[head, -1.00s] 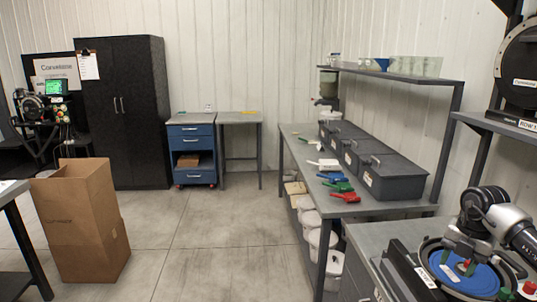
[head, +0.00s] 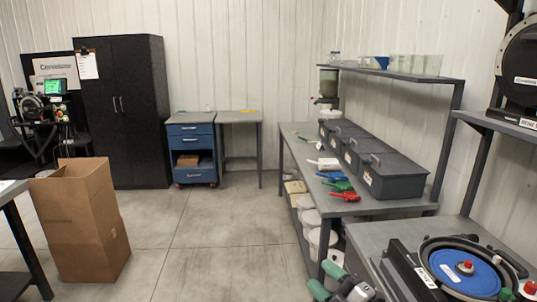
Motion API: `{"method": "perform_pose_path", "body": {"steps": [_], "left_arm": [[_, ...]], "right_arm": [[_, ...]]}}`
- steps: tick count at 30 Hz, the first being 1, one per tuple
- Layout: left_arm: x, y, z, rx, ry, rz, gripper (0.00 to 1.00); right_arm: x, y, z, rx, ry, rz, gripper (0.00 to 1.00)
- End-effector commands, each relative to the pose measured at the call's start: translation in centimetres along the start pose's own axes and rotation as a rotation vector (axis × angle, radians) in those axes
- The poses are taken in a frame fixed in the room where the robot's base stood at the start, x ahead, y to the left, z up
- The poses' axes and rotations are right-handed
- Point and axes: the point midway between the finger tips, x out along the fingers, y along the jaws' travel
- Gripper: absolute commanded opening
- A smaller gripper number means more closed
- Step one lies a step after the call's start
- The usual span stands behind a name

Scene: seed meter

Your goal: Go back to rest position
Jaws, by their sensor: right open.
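My right gripper (head: 325,279) is at the bottom edge, right of the middle, in the head view. Its green-tipped fingers are apart with nothing between them, and the rest of the arm is cut off by the frame. It is over the floor, left of the bench with the seed meter (head: 465,272). The seed meter is a black round housing with a blue disc and a red knob in its middle. Nothing touches it. My left gripper is out of view.
A long table (head: 296,140) carries grey lidded bins (head: 393,178) and blue, green and red scoops (head: 345,196). White buckets stand under it. A cardboard box (head: 83,225) stands on the floor at left. The floor (head: 215,240) between is clear.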

Motion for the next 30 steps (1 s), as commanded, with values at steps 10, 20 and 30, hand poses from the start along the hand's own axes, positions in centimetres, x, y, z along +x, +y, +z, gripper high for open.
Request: {"method": "perform_pose_path", "body": {"steps": [10, 20, 30], "left_arm": [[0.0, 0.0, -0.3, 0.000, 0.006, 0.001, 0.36], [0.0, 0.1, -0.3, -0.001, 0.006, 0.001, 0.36], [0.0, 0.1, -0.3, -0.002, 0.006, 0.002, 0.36]], "right_arm": [[-13.3, -5.0, 3.4, 0.585, -0.832, 0.200, 0.47], [-25.6, -12.2, -0.1, 0.918, -1.370, -0.059, 0.47], [-32.9, -15.3, -6.1, 1.102, -1.630, -0.353, 0.47]]}}
